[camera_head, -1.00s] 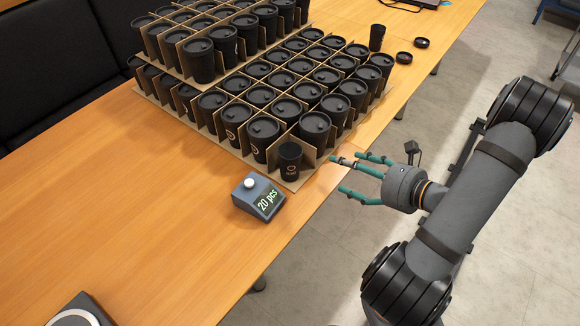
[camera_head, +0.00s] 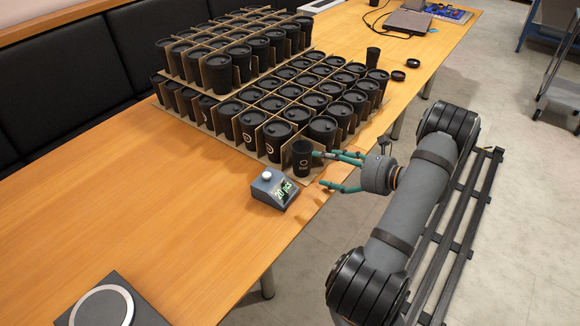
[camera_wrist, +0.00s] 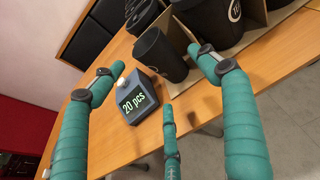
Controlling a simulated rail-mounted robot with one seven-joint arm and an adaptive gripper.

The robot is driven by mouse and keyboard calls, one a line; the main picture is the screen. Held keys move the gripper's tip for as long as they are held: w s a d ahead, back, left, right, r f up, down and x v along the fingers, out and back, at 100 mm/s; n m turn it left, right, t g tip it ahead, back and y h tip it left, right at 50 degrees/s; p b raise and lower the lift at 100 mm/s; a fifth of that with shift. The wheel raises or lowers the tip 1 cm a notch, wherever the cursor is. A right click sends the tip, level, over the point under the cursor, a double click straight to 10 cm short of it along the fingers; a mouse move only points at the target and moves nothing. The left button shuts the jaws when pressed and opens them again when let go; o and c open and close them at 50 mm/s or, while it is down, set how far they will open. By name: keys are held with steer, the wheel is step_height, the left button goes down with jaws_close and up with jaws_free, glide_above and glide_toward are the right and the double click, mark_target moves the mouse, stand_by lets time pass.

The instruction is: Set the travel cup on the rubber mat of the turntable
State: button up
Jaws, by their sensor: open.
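The travel cup (camera_head: 302,162) is a black cup with a small light logo. It stands upright at the near corner of the cardboard-divided cups, and no lid shows on it. It also shows in the wrist view (camera_wrist: 160,54), ahead of my fingers. My gripper (camera_head: 321,169) has green fingers, spread open and empty, just right of the cup. In the wrist view my gripper (camera_wrist: 155,62) has its fingertips on either side of the cup's direction; I cannot tell if any touches. The turntable (camera_head: 142,304) is a dark square box with a pale-ringed disc at bottom left, partly cut off.
A grey counter box (camera_head: 274,189) reading "20 pcs" stands just left of the cup, near the table edge. Many lidded cups (camera_head: 276,137) fill cardboard dividers behind it. The wooden table (camera_head: 170,215) is bare between the counter box and the turntable.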

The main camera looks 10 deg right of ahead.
mark_target(307, 161)
steer(key=x, duration=0.6)
steer(key=p+x, duration=0.1)
steer(key=x, duration=0.3)
steer(key=shift+s+a, duration=0.3)
steer(key=shift+s, duration=0.05)
steer(key=shift+c, duration=1)
steer(key=c, duration=0.3)
